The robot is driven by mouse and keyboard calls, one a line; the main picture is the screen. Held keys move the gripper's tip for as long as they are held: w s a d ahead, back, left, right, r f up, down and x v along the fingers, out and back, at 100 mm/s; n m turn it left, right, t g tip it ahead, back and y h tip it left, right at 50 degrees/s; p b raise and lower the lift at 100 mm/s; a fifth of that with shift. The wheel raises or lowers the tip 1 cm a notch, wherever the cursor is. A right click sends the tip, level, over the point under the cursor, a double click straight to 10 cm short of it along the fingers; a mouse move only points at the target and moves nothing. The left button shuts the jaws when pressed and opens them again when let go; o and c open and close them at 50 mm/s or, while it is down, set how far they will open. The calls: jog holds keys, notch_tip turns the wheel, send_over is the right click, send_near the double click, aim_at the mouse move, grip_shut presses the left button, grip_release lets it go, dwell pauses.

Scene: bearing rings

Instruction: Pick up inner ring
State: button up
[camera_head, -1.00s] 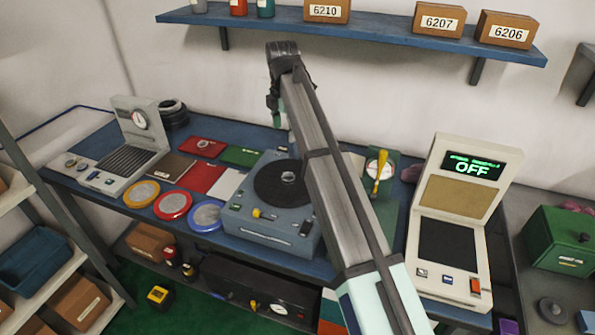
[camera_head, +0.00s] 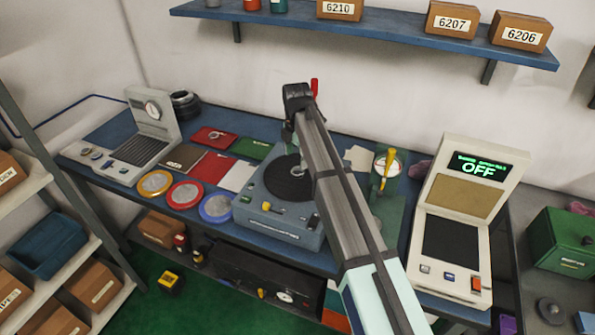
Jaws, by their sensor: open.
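A small metal ring (camera_head: 215,136) lies on the red pad at the back of the bench. Another small metal piece (camera_head: 297,172) sits at the centre of the dark round plate of the blue-grey machine (camera_head: 276,230). I cannot tell from this view which one is the inner ring. My gripper (camera_head: 287,134) hangs at the end of my arm, above the rear of this machine. It is small and partly hidden by my arm; its jaws are open, and I see nothing held in them.
Yellow, red and blue round trays (camera_head: 215,220) line the bench front. A gauge device (camera_head: 138,150) stands left, with dark rings (camera_head: 184,104) behind it. A green press with a yellow lever (camera_head: 386,170) and a tester reading OFF (camera_head: 435,190) stand right. A shelf (camera_head: 400,38) hangs above.

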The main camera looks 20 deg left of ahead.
aim_at(297, 167)
jog(key=shift+w+f+p, duration=0.1)
jog(key=shift+f+p, duration=1.05)
jog(key=shift+f, duration=1.4)
jog(key=c, duration=1.3)
